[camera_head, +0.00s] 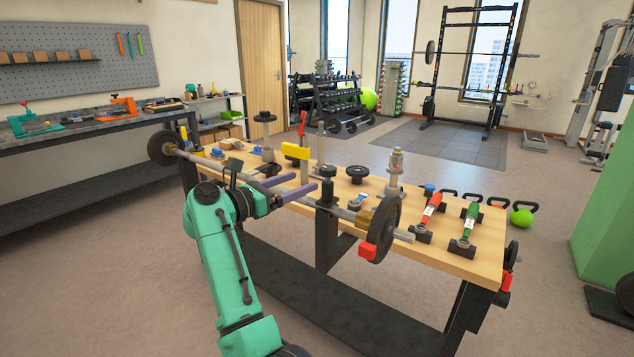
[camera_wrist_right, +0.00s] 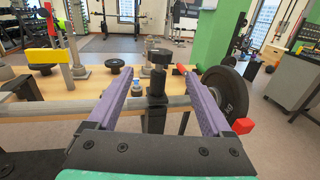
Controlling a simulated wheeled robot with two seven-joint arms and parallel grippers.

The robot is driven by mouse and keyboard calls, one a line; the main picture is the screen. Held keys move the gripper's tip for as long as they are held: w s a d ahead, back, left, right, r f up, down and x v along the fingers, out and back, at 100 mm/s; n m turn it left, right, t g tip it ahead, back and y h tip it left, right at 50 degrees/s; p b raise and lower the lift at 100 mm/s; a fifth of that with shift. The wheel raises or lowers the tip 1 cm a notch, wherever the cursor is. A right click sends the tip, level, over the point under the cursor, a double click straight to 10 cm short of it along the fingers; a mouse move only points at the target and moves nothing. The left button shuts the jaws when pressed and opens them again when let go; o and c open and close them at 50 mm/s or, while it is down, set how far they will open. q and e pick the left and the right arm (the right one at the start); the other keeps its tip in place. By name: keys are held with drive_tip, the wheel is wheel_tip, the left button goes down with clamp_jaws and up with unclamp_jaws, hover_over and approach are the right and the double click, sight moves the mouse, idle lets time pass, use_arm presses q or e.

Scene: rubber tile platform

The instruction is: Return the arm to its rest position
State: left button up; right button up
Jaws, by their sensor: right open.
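My green right arm reaches up from the bottom of the head view. Its right gripper (camera_head: 322,179) has two purple fingers, spread apart and empty, over the front edge of the wooden workbench (camera_head: 470,262). In the right wrist view the open gripper (camera_wrist_right: 157,76) points at a black upright post (camera_wrist_right: 156,92) seen between the fingers. A long barbell bar (camera_head: 262,178) runs along the bench front, close to the fingers; I cannot tell whether they touch. My left gripper is not in view.
A black plate (camera_head: 384,228) with a red clamp (camera_head: 368,250) is on the bar's right end. Red (camera_head: 431,208) and green (camera_head: 470,222) handled tools lie at the bench's right. A yellow-topped red clamp (camera_head: 296,152) stands behind the fingers. Open floor (camera_head: 110,270) lies to the left.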

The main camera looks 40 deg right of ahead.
drive_tip(key=shift+s+a, duration=0.1)
drive_tip(key=shift+a, duration=0.4)
